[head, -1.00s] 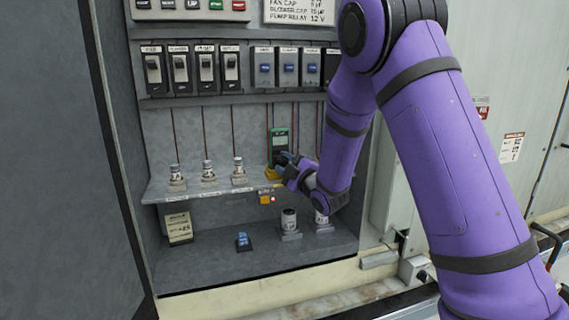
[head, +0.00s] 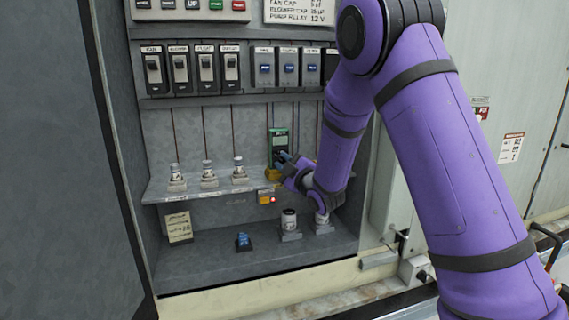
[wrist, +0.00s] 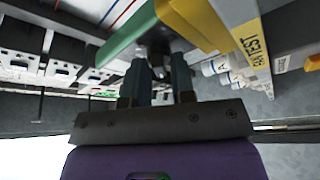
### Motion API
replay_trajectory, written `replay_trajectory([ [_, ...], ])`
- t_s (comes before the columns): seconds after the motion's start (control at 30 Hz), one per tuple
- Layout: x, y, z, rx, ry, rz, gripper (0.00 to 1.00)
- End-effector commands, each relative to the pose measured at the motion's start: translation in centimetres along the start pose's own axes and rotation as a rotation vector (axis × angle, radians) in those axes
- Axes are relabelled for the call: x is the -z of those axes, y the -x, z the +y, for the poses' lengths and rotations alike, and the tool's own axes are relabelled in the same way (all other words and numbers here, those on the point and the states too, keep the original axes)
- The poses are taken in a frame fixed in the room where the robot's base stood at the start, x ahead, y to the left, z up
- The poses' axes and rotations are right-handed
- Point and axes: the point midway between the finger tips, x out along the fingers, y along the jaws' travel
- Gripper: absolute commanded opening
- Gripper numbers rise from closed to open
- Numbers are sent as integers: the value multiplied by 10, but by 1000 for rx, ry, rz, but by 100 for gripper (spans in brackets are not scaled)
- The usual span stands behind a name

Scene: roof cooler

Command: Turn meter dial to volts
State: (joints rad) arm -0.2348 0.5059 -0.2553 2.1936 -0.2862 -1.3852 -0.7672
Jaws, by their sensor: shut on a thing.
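The green meter (head: 280,138) with a dark display stands upright on the cabinet's middle shelf, held in a yellow base (head: 272,173). My gripper (head: 284,158) is at the lower front of the meter and hides its dial in the head view. In the wrist view my two fingers (wrist: 162,72) are closed around the dark dial (wrist: 158,42) on the meter's face. The green meter edge (wrist: 128,36) and the yellow base (wrist: 192,22) are beside the fingertips. The dial's marks and its pointing direction cannot be read.
Several capped cylinders (head: 208,170) stand on the shelf left of the meter. An orange box with a red light (head: 267,197) is below the shelf edge. Two cylinders (head: 289,222) and a blue switch (head: 243,241) are on the cabinet floor. Switch rows (head: 190,68) are above.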

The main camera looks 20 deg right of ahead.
Motion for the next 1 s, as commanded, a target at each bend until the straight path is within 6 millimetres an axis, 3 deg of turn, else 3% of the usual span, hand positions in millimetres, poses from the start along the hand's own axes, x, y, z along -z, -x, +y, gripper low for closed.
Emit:
replay_trajectory([
  [0.6,0,0,-2,-174,-424,-1,0],
  [1.0,0,0,-2,-241,-585,-1,0],
])
